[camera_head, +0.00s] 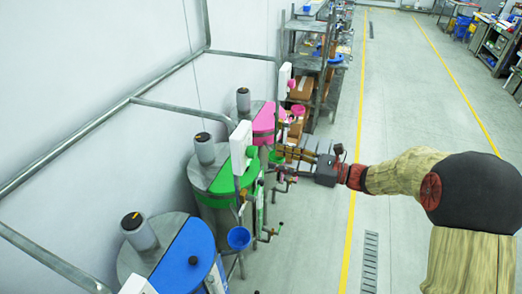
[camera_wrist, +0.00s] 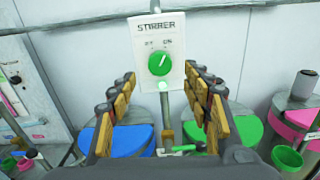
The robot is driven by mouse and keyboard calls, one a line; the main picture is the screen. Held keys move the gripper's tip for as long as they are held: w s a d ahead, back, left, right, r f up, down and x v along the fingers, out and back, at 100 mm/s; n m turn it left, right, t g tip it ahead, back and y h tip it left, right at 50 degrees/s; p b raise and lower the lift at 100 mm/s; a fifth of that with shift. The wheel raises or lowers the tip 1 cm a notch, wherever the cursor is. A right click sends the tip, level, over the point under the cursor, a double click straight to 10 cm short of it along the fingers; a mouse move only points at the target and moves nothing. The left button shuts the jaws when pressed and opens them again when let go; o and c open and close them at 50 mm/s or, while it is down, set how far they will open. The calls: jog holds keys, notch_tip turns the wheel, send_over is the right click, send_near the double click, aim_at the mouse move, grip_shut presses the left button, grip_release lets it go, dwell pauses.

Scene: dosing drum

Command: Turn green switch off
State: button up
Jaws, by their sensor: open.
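The green switch (camera_wrist: 160,64) is a round knob on a white box (camera_wrist: 143,32) lettered STIRRER, straight ahead in the wrist view. Its white pointer line leans up and to the right, toward the right-hand label. A small pale green lamp (camera_wrist: 162,86) sits below the knob. In the head view the white box (camera_head: 240,145) stands on a post beside the green-lidded drum (camera_head: 222,182); its face is turned away there. My gripper (camera_head: 279,152) is open and empty, to the right of the box. In the wrist view its fingers (camera_wrist: 158,76) flank the knob and box, apart from them.
A blue-lidded drum (camera_head: 184,262) stands nearer and a pink-lidded drum (camera_head: 264,122) farther along the wall. The floor (camera_head: 400,80) to the right is clear.

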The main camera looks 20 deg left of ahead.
aim_at(256, 153)
jog(key=a, duration=0.2)
jog(key=a+p, duration=0.1)
jog(key=a, duration=0.4)
jog(key=shift+w+a, duration=0.3)
jog(key=shift+c, duration=0.3)
jog(key=c, duration=1.1)
